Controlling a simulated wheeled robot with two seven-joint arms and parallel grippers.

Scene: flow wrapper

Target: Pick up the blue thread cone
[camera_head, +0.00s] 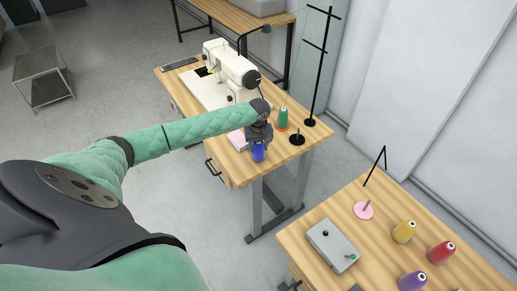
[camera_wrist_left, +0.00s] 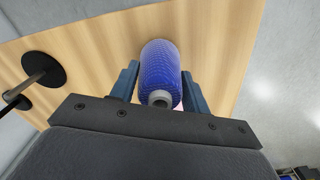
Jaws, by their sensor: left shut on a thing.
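The blue thread cone (camera_head: 258,152) is at the front edge of the wooden sewing table, under my left gripper (camera_head: 259,138). In the left wrist view the blue cone (camera_wrist_left: 163,68) lies between the two fingers of the left gripper (camera_wrist_left: 160,88), its pale core end towards the camera. The left gripper is shut on the cone. I cannot tell whether the cone touches the table. My right gripper is not in view.
The sewing table (camera_head: 233,157) bears a white sewing machine (camera_head: 229,64), a green cone (camera_head: 282,118) and a black thread stand (camera_head: 310,121). A second table (camera_head: 325,216) at the lower right holds a grey box (camera_head: 332,245), and yellow (camera_head: 404,231), red (camera_head: 440,252) and purple (camera_head: 412,281) cones.

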